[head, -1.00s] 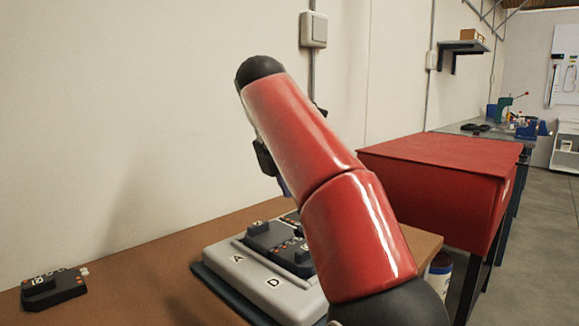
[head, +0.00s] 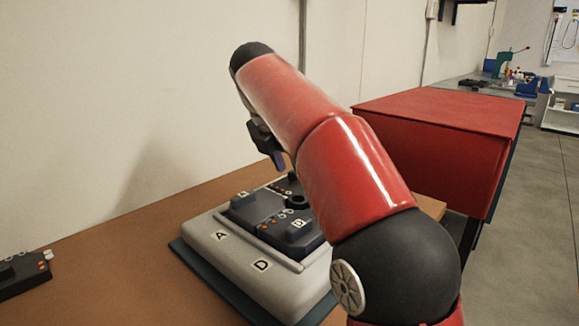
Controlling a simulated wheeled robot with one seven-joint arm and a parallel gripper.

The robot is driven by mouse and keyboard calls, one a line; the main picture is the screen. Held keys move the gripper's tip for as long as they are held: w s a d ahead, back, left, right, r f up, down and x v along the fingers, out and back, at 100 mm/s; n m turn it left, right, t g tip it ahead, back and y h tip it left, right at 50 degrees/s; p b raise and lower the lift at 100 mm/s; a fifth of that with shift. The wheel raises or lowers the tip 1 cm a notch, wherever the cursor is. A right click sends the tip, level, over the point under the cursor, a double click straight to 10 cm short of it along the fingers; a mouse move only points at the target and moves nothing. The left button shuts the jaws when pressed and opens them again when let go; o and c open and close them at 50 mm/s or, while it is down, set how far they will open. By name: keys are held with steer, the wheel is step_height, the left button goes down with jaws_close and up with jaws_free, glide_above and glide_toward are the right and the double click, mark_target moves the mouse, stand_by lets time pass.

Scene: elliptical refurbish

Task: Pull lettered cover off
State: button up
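A light grey base with letters A and D (head: 240,262) sits on the brown bench, on a dark mat or plate. More dark parts with orange dots lie farther back. My gripper (head: 277,160) hangs above the back of the base, apart from the covers. It is mostly hidden behind my red arm; a blue-purple tip shows. Its opening cannot be made out.
A separate dark lettered part (head: 22,274) lies on the bench (head: 110,285) at the far left. A red box-like cabinet (head: 435,140) stands to the right. The wall is close behind the bench. The bench between the left part and the base is clear.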

steer(key=shift+w+d+f, duration=0.1)
steer(key=shift+d+f, duration=0.05)
steer(key=shift+f, duration=0.3)
jaws_close()
stand_by(1.9)
